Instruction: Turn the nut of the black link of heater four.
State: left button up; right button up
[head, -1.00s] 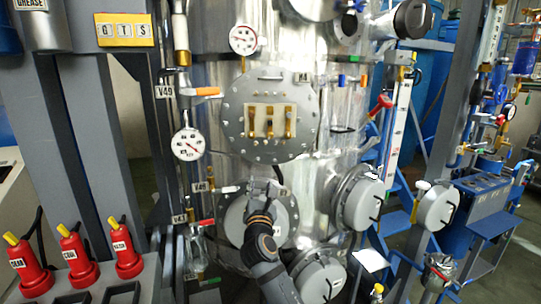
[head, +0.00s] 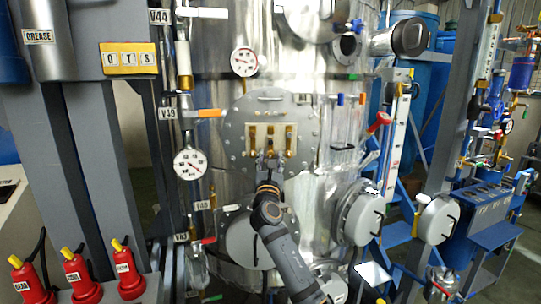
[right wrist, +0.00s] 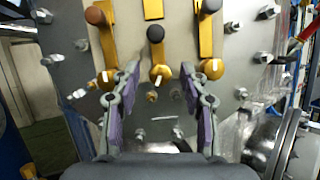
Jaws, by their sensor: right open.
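Three brass links stand side by side on a pale plate on the round grey flange (head: 242,108) of the steel vessel. In the right wrist view the middle link (right wrist: 156,50) has a black end cap, and the outer two have brown caps. A round brass nut (right wrist: 161,73) with a small white mark sits at its lower end. My right gripper (head: 268,163) is open just below the links. In the right wrist view its purple-padded fingers (right wrist: 158,84) stand apart on either side of the middle nut, without visible contact. My left gripper is not in view. No heater number is readable.
Bolts ring the flange. Gauges (head: 190,163) and valves with orange (head: 209,113) and red handles stand at left. Round covered ports (head: 361,218) project at lower right. Red extinguisher-like bottles (head: 127,270) stand at lower left.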

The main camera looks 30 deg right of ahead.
grip_shut()
dwell(0.3)
